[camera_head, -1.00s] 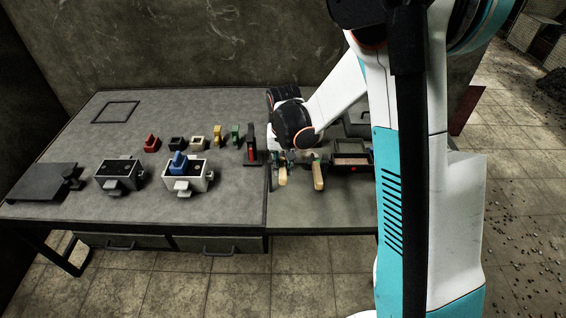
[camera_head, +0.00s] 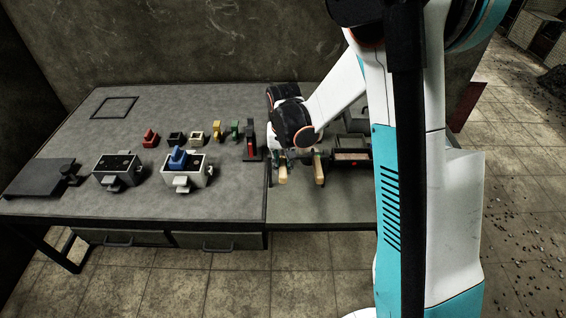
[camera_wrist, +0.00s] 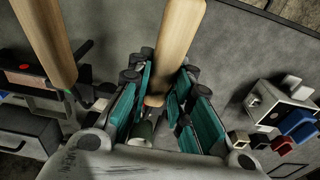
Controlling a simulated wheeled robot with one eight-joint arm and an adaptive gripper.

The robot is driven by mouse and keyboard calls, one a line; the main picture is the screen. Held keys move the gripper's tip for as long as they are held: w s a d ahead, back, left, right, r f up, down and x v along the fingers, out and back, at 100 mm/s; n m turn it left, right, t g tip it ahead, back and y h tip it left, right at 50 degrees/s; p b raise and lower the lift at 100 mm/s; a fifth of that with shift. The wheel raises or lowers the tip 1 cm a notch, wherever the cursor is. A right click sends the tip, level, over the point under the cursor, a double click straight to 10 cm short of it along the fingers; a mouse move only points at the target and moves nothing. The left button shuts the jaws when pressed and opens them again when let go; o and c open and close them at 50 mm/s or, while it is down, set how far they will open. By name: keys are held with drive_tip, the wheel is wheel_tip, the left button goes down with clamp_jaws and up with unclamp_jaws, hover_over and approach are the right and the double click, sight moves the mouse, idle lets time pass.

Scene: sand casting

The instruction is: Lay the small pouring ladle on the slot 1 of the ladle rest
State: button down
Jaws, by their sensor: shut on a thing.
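My gripper (camera_wrist: 158,105) has teal finger pads and is closed around a pale wooden handle (camera_wrist: 178,45), seen in the middle of the wrist view. I take this as the small pouring ladle; its bowl end is hidden by the gripper. In the head view the handle (camera_head: 283,174) sticks out toward the front below my wrist. A second wooden handle (camera_head: 319,169) lies apart to its right; it also shows at the left of the wrist view (camera_wrist: 48,42). The ladle rest and its slot 1 cannot be made out clearly.
A dark box with a brownish top (camera_head: 352,156) stands right of the handles. A red and black upright piece (camera_head: 251,143) stands to the left. Bare tabletop lies in front of the handles.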

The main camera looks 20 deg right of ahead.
drive_tip(key=c, duration=1.4)
unclamp_jaws()
drive_tip(key=shift+o, duration=0.2)
wheel_tip(320, 180, up, 12)
drive_tip(key=s, duration=0.1)
drive_tip(key=s+r+n+t, duration=0.1)
drive_tip(key=s+r+t, duration=0.2)
drive_tip(key=s, duration=0.8)
drive_tip(key=s+r+n+t, duration=0.2)
drive_tip(key=s+r, duration=0.3)
drive_tip(key=s, duration=0.6)
drive_tip(key=shift+r+n+t, duration=0.3)
drive_tip(key=shift+t, duration=0.3)
